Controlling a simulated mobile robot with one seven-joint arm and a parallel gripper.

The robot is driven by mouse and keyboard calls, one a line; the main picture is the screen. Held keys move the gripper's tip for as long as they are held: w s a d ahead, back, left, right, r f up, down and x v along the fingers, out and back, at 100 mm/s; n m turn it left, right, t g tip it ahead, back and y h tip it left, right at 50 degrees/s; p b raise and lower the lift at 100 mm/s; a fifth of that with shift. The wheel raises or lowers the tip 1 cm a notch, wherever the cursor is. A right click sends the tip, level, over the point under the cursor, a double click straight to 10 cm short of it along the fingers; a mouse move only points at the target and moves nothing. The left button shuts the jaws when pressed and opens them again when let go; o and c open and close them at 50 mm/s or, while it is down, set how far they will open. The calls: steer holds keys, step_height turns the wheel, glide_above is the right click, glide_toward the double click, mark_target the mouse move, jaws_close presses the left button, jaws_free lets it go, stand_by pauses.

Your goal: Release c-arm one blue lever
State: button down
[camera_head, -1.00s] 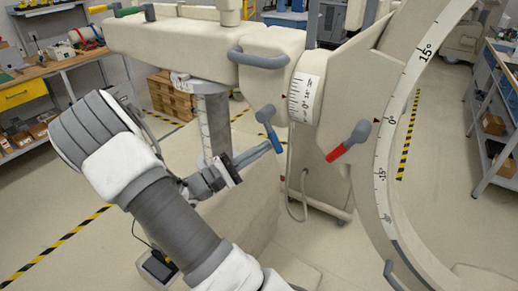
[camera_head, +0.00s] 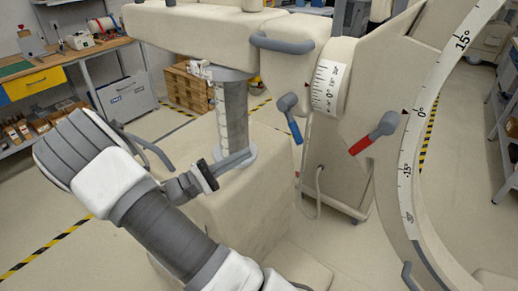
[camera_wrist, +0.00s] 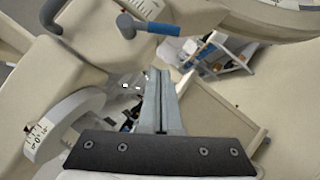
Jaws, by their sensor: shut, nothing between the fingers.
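The blue lever (camera_head: 294,128) hangs from a grey hub on the beige C-arm body (camera_head: 273,78), beside a white dial. Its blue handle points down and slightly right. In the wrist view, the blue lever (camera_wrist: 155,26) lies roughly sideways near the top, beyond my fingertips. My gripper (camera_head: 250,155) is shut and empty, left of and a little below the blue handle, with a clear gap between them. Its closed fingers (camera_wrist: 158,72) point up the middle of the wrist view.
A red-handled lever (camera_head: 375,133) sits to the right on the C-arm. The large scaled arc (camera_head: 418,120) curves down the right side. A grey column (camera_head: 233,120) stands behind my gripper. A workbench (camera_head: 60,65) is at the far left.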

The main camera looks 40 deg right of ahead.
steer(key=shift+v, duration=1.15)
steer(key=shift+s+r, duration=0.1)
steer(key=s+r+m+g+y, duration=0.1)
steer(key=s+r+m+y, duration=0.15)
steer(key=s+y, duration=0.9)
steer(key=s+a+r+t+y, duration=0.3)
steer(key=a+r+t+y, duration=0.1)
steer(key=a+t+y, duration=0.1)
steer(key=s+a+r+m+t+y, duration=0.1)
steer(key=s+a+r+t+y, duration=0.2)
steer(key=a, duration=0.5)
steer(key=shift+r+t+y, duration=0.45)
steer(key=shift+t+y, duration=0.4)
steer(key=shift+t, duration=0.35)
steer(key=shift+d, duration=0.2)
